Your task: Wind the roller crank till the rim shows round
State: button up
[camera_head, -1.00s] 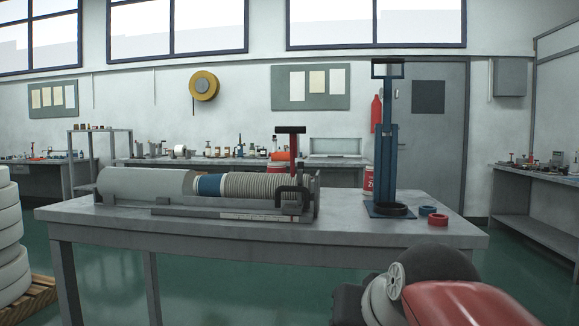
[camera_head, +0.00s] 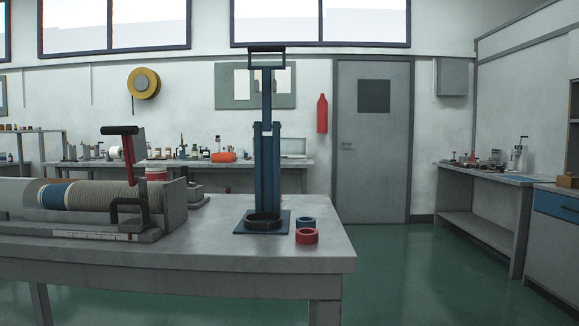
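The roller machine (camera_head: 100,195) lies along the left of the grey table, with a ribbed grey roll and a blue and white section between its parts. Its crank (camera_head: 128,158), a red arm with a dark handle on top, stands upright at the machine's right end. A black bent handle (camera_head: 128,205) sits lower on the front. The machine's left end is cut off by the picture's edge. Whether any cup rim there is round cannot be told. My gripper is not in view.
A blue upright press (camera_head: 266,170) with a black ring at its base stands right of the machine. The grey table (camera_head: 200,250) ends at right; green floor (camera_head: 410,270) is open beyond.

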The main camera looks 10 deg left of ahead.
aim_at(185, 169)
jog(key=i+l+z, duration=0.3)
jog(key=i+l, duration=0.15)
jog(key=i+l+z, duration=0.25)
jog(key=i+l, duration=0.25)
jog(key=i+u, duration=0.4)
jog(key=i, duration=0.3)
jog(key=i+l+u, duration=0.2)
jog(key=i+u, duration=0.2)
jog(key=i, duration=0.3)
jog(key=i+u, duration=0.2)
jog(key=i, duration=0.4)
jog(key=i+l+u, duration=0.1)
jog(key=i+u, duration=0.15)
jog(key=i, duration=0.35)
jog(key=i+l+u, duration=0.2)
jog(key=i, duration=0.35)
jog(key=i+j+u, duration=0.2)
jog(key=u, duration=0.25)
jog(key=i+u, duration=0.3)
jog(key=u, duration=0.15)
jog(key=i+u, duration=0.3)
jog(key=u, duration=0.15)
jog(key=i+u, duration=0.3)
jog(key=u, duration=0.15)
jog(key=i+l+u, duration=0.2)
jog(key=u, duration=0.25)
